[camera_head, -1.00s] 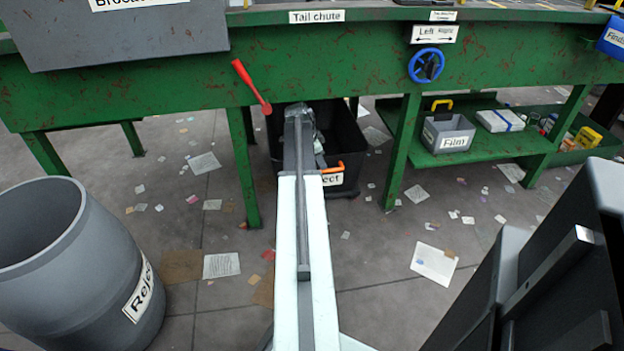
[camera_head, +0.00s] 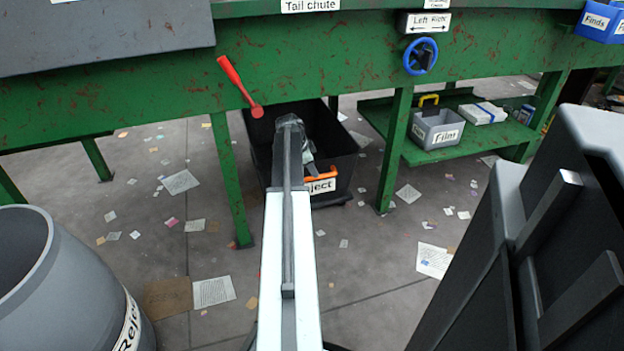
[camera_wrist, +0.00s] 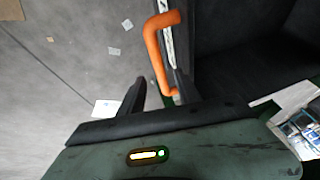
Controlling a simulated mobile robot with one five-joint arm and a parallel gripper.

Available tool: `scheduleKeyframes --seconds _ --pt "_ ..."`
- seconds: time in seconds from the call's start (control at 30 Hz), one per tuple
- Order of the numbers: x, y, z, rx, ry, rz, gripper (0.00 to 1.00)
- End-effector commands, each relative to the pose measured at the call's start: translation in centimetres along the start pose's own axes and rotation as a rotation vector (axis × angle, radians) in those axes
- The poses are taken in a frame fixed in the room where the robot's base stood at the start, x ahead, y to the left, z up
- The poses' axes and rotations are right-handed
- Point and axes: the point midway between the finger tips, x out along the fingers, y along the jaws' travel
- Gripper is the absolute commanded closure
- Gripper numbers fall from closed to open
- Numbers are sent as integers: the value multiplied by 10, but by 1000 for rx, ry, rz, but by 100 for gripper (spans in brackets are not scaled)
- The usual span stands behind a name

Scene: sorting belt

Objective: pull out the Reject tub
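The Reject tub (camera_head: 342,170) is a black tub on the floor under the green belt frame, between two legs. It has an orange handle (camera_head: 321,178) and a white label on its front wall, partly hidden by my arm. In the wrist view the orange handle (camera_wrist: 154,48) stands out from the tub's wall. My gripper (camera_wrist: 160,90) is open, its two dark fingers apart, with the lower end of the handle showing between their tips. I see no clear contact. In the head view my gripper (camera_head: 305,160) is at the tub's front, mostly hidden by my arm.
A grey Reject barrel (camera_head: 60,290) stands at the lower left. A red lever (camera_head: 240,82) and a blue handwheel (camera_head: 420,56) are on the green frame (camera_head: 330,65). A Film bin (camera_head: 436,130) sits on the low green shelf. Paper scraps litter the open floor in front.

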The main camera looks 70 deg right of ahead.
Motion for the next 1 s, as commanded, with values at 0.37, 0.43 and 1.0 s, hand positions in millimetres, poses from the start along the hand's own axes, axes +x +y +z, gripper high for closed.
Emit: scheduleKeyframes --seconds 0.37,0.43,1.0 --pt "47 -1 5 -5 -1 -2 60" --pt "45 -1 5 -5 -1 -2 60" --pt "45 -2 6 -6 -1 -4 100"
